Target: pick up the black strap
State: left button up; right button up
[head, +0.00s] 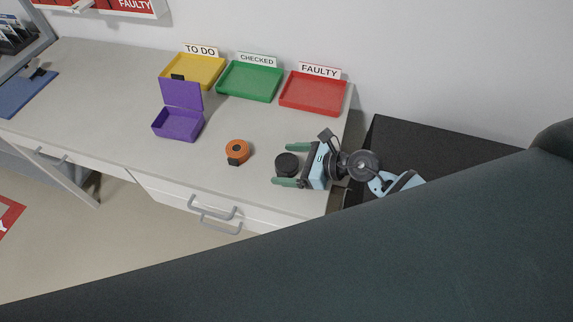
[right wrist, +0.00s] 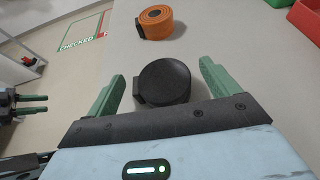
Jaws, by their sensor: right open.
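The black strap (head: 286,165) is a round coil lying on the grey counter near its right end. My right gripper (head: 288,165) is open, its two green fingers on either side of the strap. In the right wrist view the strap (right wrist: 164,84) sits between the spread fingers (right wrist: 160,85), nearer the left one, with a small block on its left side. I cannot tell whether a finger touches it. My left gripper (right wrist: 34,104) shows small at the left edge of the right wrist view, its green fingers apart; it is not in the head view.
An orange strap coil (head: 237,151) lies left of the black one. An open purple box (head: 178,123) stands further left. Yellow (head: 193,72), green (head: 249,82) and red (head: 313,94) trays line the back. Counter between the straps and trays is clear.

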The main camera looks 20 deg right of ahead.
jog(key=shift+w+a+f, duration=0.15)
jog(key=shift+w+a, duration=0.15)
jog(key=shift+a, duration=0.05)
jog(key=c, duration=1.1)
